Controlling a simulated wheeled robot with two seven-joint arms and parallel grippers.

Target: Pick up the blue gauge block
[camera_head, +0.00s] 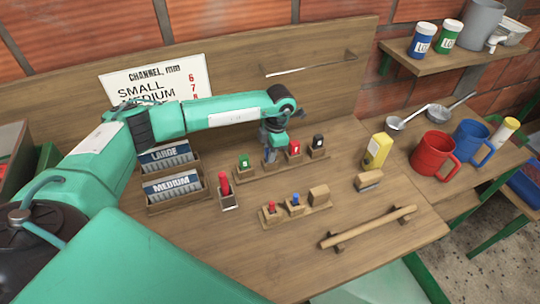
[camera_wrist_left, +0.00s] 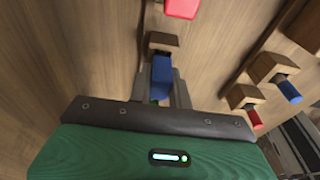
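The blue gauge block (camera_wrist_left: 161,76) shows in the left wrist view between the two fingers of my left gripper (camera_wrist_left: 160,92), at its wooden holder (camera_wrist_left: 161,42). The fingers stand close on both sides of it; whether they press on it I cannot tell. In the head view my left gripper (camera_head: 271,152) points down over the back rack (camera_head: 247,176), between the green block (camera_head: 244,162) and the red block (camera_head: 294,149), and mostly hides the blue block. The black block (camera_head: 319,141) is at the rack's right end. My right gripper is not in view.
A front rack (camera_head: 295,214) holds small red and blue pegs. Bins marked LARGE (camera_head: 165,156) and MEDIUM (camera_head: 175,187) stand left.

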